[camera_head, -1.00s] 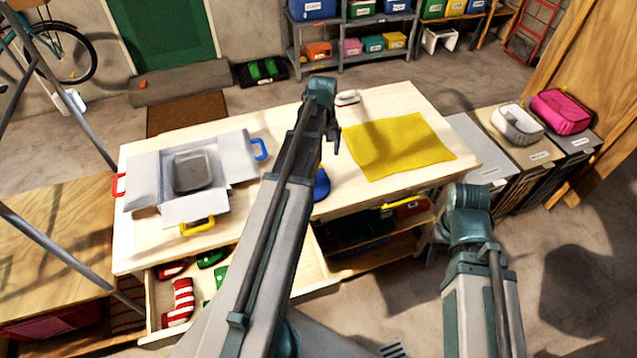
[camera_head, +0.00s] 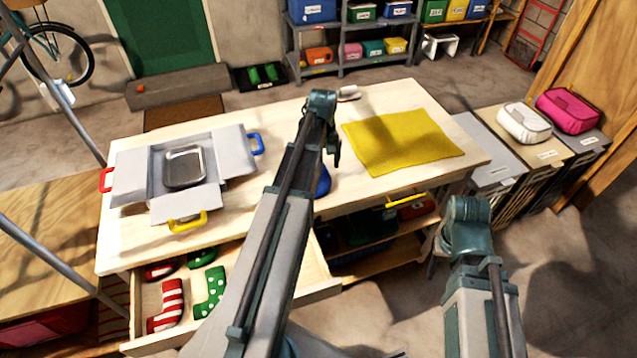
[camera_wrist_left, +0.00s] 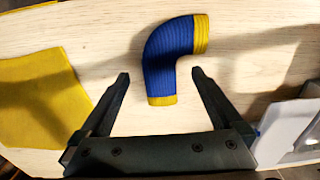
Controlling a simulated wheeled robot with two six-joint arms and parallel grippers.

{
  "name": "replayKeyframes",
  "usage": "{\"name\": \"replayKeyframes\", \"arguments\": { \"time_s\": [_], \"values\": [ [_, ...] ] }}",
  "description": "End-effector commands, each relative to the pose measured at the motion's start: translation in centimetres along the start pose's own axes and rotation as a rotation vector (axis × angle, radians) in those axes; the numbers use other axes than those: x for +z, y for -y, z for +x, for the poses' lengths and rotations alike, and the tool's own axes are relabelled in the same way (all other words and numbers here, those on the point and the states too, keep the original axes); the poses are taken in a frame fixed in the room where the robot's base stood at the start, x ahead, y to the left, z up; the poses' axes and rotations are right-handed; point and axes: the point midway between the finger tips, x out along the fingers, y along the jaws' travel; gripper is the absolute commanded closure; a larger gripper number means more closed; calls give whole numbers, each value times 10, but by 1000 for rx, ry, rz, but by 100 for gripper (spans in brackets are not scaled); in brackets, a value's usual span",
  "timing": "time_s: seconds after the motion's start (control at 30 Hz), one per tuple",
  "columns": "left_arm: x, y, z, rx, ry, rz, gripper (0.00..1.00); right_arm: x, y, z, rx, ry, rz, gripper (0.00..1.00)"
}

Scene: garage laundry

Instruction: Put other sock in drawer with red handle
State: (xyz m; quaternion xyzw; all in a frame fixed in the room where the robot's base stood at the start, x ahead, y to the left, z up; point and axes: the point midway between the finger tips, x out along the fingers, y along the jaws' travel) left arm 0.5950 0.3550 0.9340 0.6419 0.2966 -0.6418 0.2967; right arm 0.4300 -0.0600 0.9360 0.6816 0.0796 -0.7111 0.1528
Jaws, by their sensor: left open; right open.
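A blue sock with yellow bands (camera_wrist_left: 172,58) lies bent on the tabletop; only a bit of blue (camera_head: 323,182) shows beside my left arm in the head view. My left gripper (camera_wrist_left: 160,82) is open above it, the sock's near end between and beyond the fingertips. My right gripper (camera_head: 432,246) is low at the right, mostly hidden behind its arm. An open drawer (camera_head: 318,288) at the table's front holds a red-white striped sock (camera_head: 168,305), a green dotted sock (camera_head: 209,290) and other red and green pieces. Its front handle is hidden.
A grey open-flapped box (camera_head: 205,207) with red, blue and yellow handles holds a metal tray (camera_head: 185,167) on the table. A yellow cloth (camera_head: 402,140) lies at the right. A yellow handle (camera_head: 407,200) is on the table's right front. Bins stand right of the table.

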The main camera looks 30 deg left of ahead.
Motion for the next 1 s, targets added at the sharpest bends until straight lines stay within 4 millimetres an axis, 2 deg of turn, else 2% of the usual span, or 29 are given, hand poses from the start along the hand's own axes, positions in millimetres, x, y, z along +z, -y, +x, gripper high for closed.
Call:
{"name": "replayKeyframes", "arguments": {
  "time_s": [0.4, 0.73, 1.0],
  "values": [
    [0, -2, 48, 0, 0, 0, 0, -3, 5, 48, 0, 0, 0, 50],
    [0, -2, 50, 0, 0, 0, 0, -3, 5, 49, 0, 0, 0, 50],
    [0, -2, 50, 0, 0, 0, 49, -3, 5, 49, 0, 0, 0, 50]
  ]
}}
